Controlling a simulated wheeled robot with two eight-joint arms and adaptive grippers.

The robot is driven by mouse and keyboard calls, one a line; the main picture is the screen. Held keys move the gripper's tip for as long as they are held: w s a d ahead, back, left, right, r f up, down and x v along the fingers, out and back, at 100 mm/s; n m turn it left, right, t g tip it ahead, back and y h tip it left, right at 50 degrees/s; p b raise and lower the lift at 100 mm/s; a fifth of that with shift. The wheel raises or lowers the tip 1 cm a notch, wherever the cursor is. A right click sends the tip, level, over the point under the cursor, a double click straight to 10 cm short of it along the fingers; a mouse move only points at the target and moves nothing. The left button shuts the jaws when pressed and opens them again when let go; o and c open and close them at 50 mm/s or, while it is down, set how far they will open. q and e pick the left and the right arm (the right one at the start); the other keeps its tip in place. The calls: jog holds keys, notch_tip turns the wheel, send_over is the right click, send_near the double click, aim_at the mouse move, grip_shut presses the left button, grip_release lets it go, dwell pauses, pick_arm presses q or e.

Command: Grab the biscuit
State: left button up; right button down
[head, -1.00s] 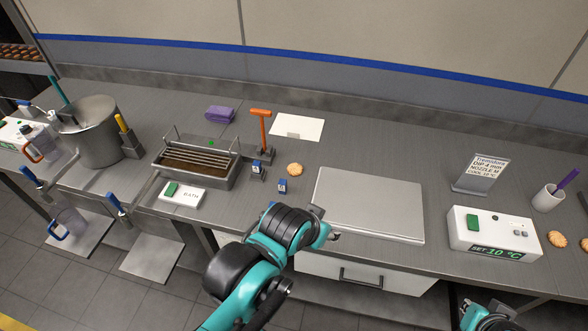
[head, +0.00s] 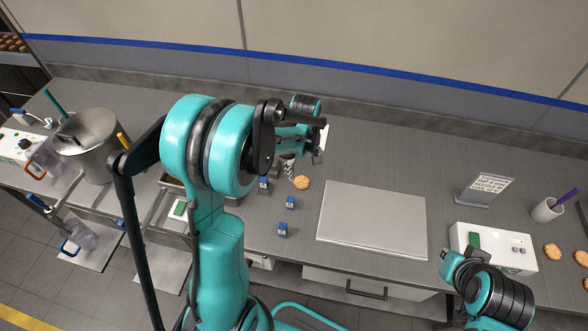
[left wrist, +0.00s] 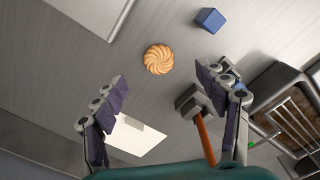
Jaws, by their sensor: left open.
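A round golden biscuit (head: 302,183) with a swirled top lies on the grey counter, left of the flat grey plate. My left gripper (head: 304,152) is over the counter near the biscuit in the head view. In the left wrist view the biscuit (left wrist: 158,59) lies beyond the open fingertips, between their two lines, with nothing held. The left gripper (left wrist: 162,85) is apart from it. More biscuits (head: 552,250) lie at the right, beside the white control box. My right gripper (head: 449,259) shows only in part at the lower right; its jaw state is unclear.
Small blue blocks (head: 291,202) stand left of and in front of the biscuit. The flat grey plate (head: 372,219) is close on its right. In the left wrist view an orange-handled tool (left wrist: 206,138) and a wire-racked bath (left wrist: 285,110) are near the right finger.

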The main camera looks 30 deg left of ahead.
aim_at(302, 181)
pick_arm(q)
jog(key=shift+w+a+f, duration=0.2)
jog(key=shift+a+f, duration=0.05)
jog(key=shift+a, duration=0.05)
jog(key=shift+f+n, duration=0.25)
jog(key=shift+n, duration=0.05)
jog(key=f, duration=0.2)
jog(key=f+b, duration=0.1)
jog(key=f, duration=0.2)
jog(key=w+f, duration=0.1)
jog(key=f, duration=0.1)
jog(key=shift+a+f+b, duration=0.2)
jog(key=shift+f+b, duration=0.05)
jog(key=shift+b, duration=0.05)
jog(key=c, duration=0.8)
